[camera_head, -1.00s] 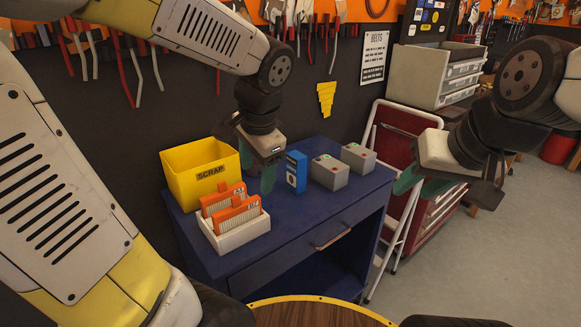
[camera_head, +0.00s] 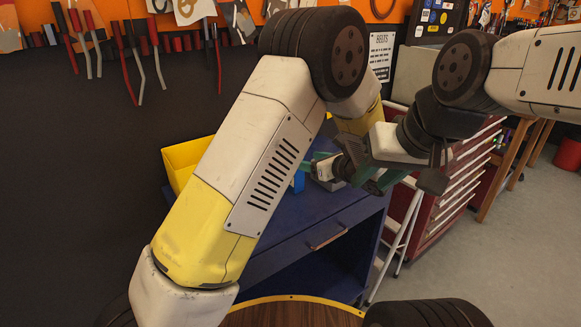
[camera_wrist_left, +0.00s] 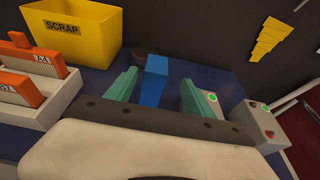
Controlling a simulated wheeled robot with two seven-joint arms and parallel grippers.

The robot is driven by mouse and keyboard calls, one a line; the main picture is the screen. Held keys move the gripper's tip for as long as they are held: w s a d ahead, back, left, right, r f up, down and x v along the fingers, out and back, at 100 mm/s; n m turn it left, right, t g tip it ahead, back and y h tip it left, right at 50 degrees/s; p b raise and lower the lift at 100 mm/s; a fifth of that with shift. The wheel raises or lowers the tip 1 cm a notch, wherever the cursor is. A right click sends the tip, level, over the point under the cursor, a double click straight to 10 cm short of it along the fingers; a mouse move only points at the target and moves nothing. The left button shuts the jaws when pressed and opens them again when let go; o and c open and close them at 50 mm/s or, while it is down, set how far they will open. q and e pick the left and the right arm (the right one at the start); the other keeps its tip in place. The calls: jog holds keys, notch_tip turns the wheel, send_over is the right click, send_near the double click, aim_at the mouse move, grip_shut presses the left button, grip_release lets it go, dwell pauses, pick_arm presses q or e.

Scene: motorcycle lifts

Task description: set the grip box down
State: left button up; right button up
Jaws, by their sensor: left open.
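The grip box is a small blue box (camera_wrist_left: 154,80) standing upright on the dark blue cabinet top (camera_wrist_left: 232,88). My left gripper (camera_wrist_left: 158,78) is open, with one green finger on each side of the box and a gap on both sides. In the head view my left arm covers most of the box, and only a blue sliver (camera_head: 299,181) shows. My right gripper (camera_head: 378,178) hangs over the cabinet's right side, close to my left one. I cannot tell how wide its green fingers stand.
A yellow SCRAP bin (camera_wrist_left: 75,28) and a white tray (camera_wrist_left: 40,112) with orange-topped packs stand left of the box. Grey boxes with buttons (camera_wrist_left: 250,122) stand to the right. A white step ladder (camera_head: 402,226) and red drawer cabinet (camera_head: 452,190) are beyond.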

pick_arm(q)
jog(key=x, duration=0.7)
jog(key=shift+s+a+f, duration=0.15)
jog(key=shift+a+f, duration=0.05)
jog(key=shift+a, duration=0.05)
grip_shut()
